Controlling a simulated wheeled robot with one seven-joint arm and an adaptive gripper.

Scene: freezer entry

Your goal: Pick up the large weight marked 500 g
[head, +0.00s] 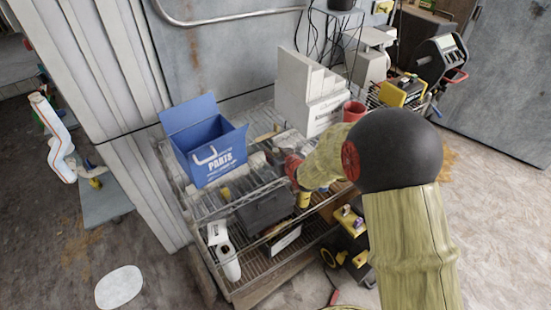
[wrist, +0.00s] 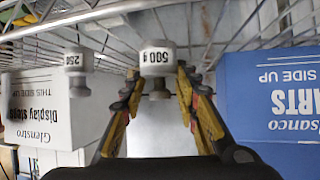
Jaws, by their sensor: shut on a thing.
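The large grey-white weight marked 500 g (wrist: 157,58) is in the middle of the wrist view, with its narrow knob between the fingers. My gripper (wrist: 158,88) is shut on it, with one yellow-and-black finger on each side of the knob. A smaller weight marked 250 (wrist: 78,61) stands apart, to the left in the wrist view. In the head view my forearm and wrist reach over the wire rack (head: 215,212), and I cannot make out the held weight there.
A blue parts box (head: 217,158) is left of my wrist; it shows at right in the wrist view (wrist: 262,105). A white stepped display box (head: 296,88) stands behind; it shows at left in the wrist view (wrist: 40,112). A red mug (head: 354,110) stands near my arm.

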